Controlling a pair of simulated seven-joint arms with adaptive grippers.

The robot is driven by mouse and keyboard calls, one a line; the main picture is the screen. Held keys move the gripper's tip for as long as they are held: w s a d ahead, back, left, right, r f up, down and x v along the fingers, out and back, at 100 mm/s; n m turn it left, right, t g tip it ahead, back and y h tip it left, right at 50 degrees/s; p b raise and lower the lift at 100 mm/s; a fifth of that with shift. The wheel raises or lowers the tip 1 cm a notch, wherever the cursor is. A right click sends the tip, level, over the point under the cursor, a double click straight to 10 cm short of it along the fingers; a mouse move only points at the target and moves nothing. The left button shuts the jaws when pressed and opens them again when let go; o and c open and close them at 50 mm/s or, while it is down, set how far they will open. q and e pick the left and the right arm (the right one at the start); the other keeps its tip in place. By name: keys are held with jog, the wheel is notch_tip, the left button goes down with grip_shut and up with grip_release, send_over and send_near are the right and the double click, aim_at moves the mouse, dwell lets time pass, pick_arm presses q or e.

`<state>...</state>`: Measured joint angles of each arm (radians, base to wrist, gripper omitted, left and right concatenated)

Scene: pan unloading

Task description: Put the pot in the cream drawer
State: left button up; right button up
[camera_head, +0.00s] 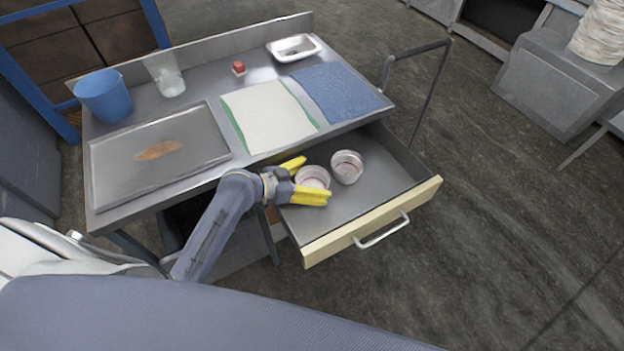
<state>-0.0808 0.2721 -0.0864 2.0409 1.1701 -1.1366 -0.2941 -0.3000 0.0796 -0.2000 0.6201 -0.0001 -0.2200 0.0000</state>
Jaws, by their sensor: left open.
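The cream drawer (424,199) is pulled open below the tabletop, with a metal handle on its front. Two small light-coloured round pots are inside it. One pot (347,167) stands upright near the drawer's middle. The other pot (313,179) is just left of it, partly between the yellow fingers of my left gripper (309,181). My left gripper is open, with one finger behind this pot and one in front of it. Part of its near side is hidden by the gripper. My right gripper is out of view.
On the metal table are a stained tray (205,125), a blue cup (104,97), a clear container (165,75), a small red item (239,67), a white dish (293,47), a white cloth (268,116) and a blue cloth (338,92). The drawer's right part is bare.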

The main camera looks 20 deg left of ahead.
pick_arm(q)
jog(key=v, duration=1.2)
jog(key=shift+w, duration=0.1)
dwell(1.3)
